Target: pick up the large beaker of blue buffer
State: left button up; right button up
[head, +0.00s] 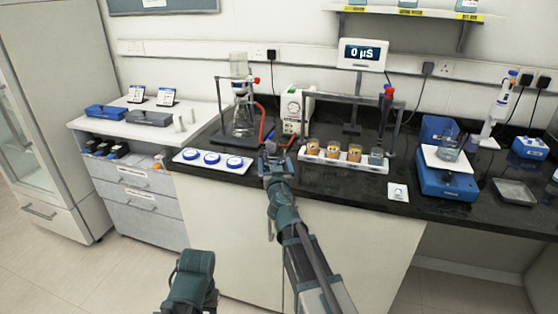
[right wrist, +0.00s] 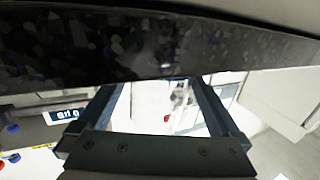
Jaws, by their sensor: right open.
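I cannot single out a large beaker of blue buffer for certain. A small glass beaker (head: 448,148) with a bluish tint stands on the blue balance (head: 446,183) at the right of the bench. Some vessels with blue (head: 467,6) sit on the wall shelf, cut off by the top edge. My right gripper (head: 272,152) is over the front part of the black bench, left of the rack of amber jars and well left of the balance. In the right wrist view its fingers (right wrist: 155,88) are apart, with nothing between them. Only a link of my left arm shows; its gripper is out of view.
A white rack (head: 330,161) of amber jars stands right of my right gripper. A flask stand (head: 240,125) is behind it to the left. A tray with blue-ringed dishes (head: 212,168) lies left. The dark speckled bench edge (right wrist: 150,48) crosses the wrist view.

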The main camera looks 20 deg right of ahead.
jog(key=shift+x, duration=0.75)
pick_arm(q)
jog(key=shift+w+d, duration=0.1)
jog(key=shift+d, duration=0.2)
pick_arm(e)
jog(key=shift+s+a, duration=0.1)
jog(key=shift+c, duration=0.3)
jog(key=c, duration=1.2)
pick_arm(q)
jog(key=shift+r, duration=0.15)
pick_arm(e)
jog(key=shift+r, duration=0.2)
